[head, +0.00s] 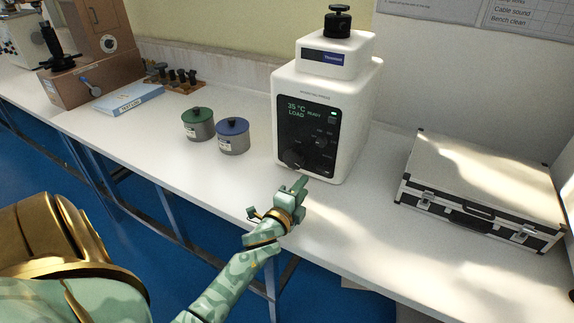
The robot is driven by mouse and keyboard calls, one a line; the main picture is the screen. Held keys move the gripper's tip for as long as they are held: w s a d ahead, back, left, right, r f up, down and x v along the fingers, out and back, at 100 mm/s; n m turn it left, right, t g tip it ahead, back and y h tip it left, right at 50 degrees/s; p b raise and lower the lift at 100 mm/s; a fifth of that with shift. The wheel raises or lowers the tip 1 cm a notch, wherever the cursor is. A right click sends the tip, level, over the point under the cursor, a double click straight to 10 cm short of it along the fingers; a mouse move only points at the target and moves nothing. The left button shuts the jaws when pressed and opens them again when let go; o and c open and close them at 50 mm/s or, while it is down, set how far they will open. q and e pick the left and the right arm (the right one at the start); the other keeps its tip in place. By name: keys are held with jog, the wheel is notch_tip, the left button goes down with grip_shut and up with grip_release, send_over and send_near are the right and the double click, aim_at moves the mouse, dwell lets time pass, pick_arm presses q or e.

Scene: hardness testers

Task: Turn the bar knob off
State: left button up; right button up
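The white tester (362,110) stands on the bench with a dark front panel. Its display reads 35 °C, LOAD and READY, with a small lit green light. A dark knob (292,158) sits at the lower left of the panel, and a smaller round knob (320,142) sits to its right. The exact pointing of the knobs is too small to read. My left gripper (298,183) is just in front of and below the lower-left knob, with a small gap seen between them. Its finger opening is not clear. My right gripper is out of view.
Two lidded pots, green (198,124) and blue (233,136), stand left of the tester. A silver case (485,180) lies to the right. A blue-white box (128,99) and a brown instrument (95,75) are at the far left. The bench front is clear.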

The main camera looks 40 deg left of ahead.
pick_arm(q)
jog(key=v, duration=0.8)
jog(key=shift+a+p, duration=0.1)
jog(key=shift+p, duration=0.25)
